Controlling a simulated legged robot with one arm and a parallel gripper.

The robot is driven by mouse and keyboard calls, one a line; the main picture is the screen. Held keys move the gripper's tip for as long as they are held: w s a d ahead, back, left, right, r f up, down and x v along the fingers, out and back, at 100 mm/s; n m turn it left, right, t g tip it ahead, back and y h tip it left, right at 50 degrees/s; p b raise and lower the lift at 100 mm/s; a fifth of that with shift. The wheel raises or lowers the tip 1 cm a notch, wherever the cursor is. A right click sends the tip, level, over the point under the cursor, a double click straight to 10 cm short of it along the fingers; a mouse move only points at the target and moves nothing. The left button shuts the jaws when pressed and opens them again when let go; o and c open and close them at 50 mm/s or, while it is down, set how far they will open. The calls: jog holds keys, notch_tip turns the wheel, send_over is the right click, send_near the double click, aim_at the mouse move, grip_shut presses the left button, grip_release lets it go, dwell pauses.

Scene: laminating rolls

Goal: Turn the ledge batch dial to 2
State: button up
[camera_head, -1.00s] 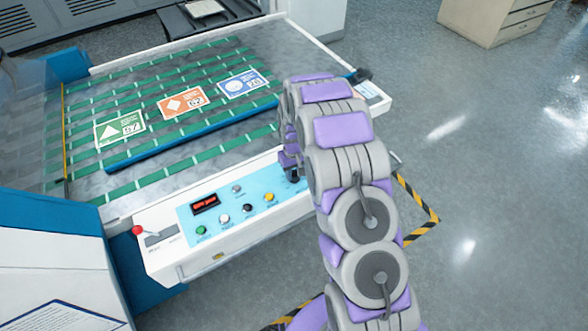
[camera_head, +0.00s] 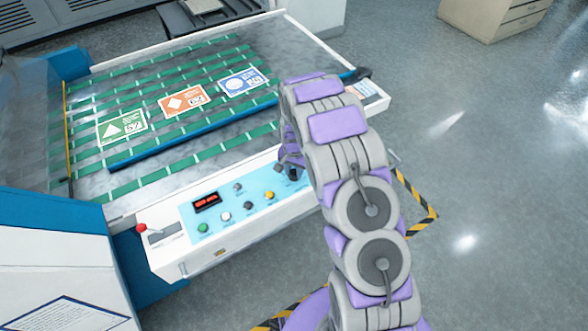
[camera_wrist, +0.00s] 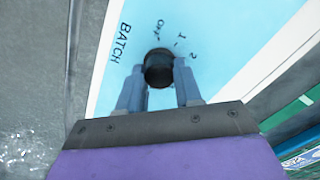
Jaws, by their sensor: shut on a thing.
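The batch dial (camera_wrist: 158,68) is a round black knob on the light blue panel, close up in the wrist view. Which mark the dial points to cannot be told. In the head view my gripper (camera_head: 291,170) is at the right end of the ledge panel (camera_head: 235,207), and my arm and gripper mostly hide the dial.
A blue bar (camera_head: 190,140) crosses the table. Open floor lies to the right.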

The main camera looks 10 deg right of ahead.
aim_at(293, 171)
jog(key=shift+m, duration=0.5)
jog(key=o, duration=1)
jog(key=shift+o, duration=0.2)
notch_tip(293, 171, up, 17)
jog(key=p, duration=0.1)
jog(key=shift+r, duration=0.15)
jog(key=shift+a, duration=0.1)
